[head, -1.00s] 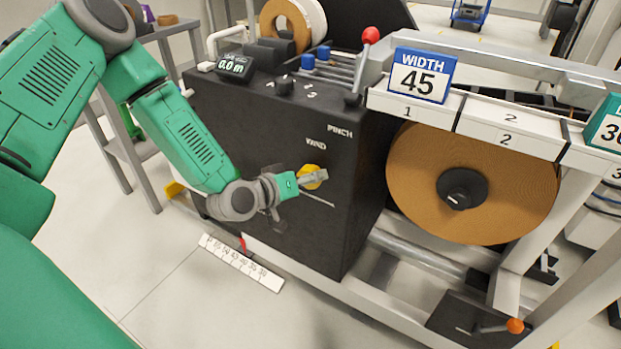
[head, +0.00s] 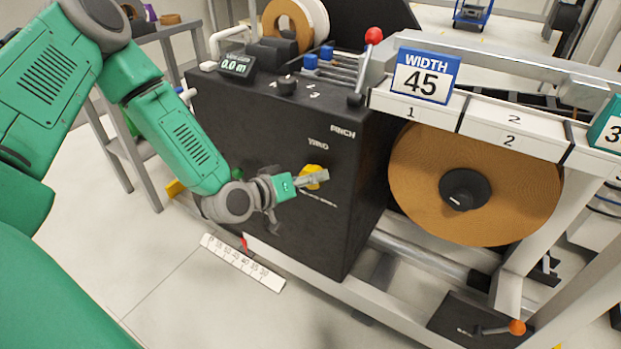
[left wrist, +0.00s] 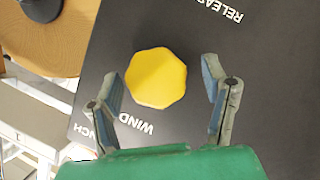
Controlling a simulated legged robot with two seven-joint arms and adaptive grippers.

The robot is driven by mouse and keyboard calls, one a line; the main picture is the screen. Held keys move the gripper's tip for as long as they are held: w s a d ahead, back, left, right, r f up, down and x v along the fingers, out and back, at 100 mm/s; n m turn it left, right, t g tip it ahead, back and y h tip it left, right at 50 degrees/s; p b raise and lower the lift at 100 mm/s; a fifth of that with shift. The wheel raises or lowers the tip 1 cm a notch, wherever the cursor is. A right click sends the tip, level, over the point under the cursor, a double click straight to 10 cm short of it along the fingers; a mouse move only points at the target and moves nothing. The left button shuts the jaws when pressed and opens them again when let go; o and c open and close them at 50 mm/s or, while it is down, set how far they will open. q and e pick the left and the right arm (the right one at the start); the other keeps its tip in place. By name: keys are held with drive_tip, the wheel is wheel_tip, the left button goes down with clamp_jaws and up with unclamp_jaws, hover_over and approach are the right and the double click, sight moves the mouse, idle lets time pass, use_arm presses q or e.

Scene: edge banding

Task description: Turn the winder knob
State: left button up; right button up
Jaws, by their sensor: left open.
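The winder knob (head: 313,176) is a yellow, many-sided knob on the front of the black winder box (head: 285,225), below the word WIND. In the left wrist view the knob (left wrist: 156,77) shows whole, with WIND printed near it. My left gripper (head: 318,178) is at the box front, and in the head view its fingers partly cover the knob. In the left wrist view the left gripper (left wrist: 163,90) is open, with its fingers spread apart on either side below the knob. Whether the fingers touch it cannot be told. My right gripper is not in view.
A large brown banding roll (head: 420,185) hangs right of the box. A display (head: 237,65) reading 0.0 m and a red-knobbed lever (head: 373,37) are on top. A white ruler strip (head: 243,263) lies low in front, and a WIDTH 45 sign (head: 425,76) stands above the roll.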

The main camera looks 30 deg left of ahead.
use_arm(q)
drive_tip(key=v, duration=1.1)
drive_tip(key=shift+f, duration=0.15)
drive_tip(key=s+d+f+m+g+y+p, duration=0.1)
drive_tip(key=s+d+f+m+g+p, duration=0.2)
drive_tip(key=s+g+p, duration=0.3)
drive_tip(key=s+d+f+m+g+y+p, duration=0.2)
drive_tip(key=s+d+f+g+p, duration=0.2)
drive_tip(key=s, duration=1.1)
drive_tip(key=f+g+p, duration=0.1)
drive_tip(key=g, duration=0.2)
drive_tip(key=shift+s+m+p, duration=0.25)
drive_tip(key=shift+m+p, duration=0.15)
drive_tip(key=shift+d+f, duration=0.1)
drive_tip(key=shift+w, duration=0.15)
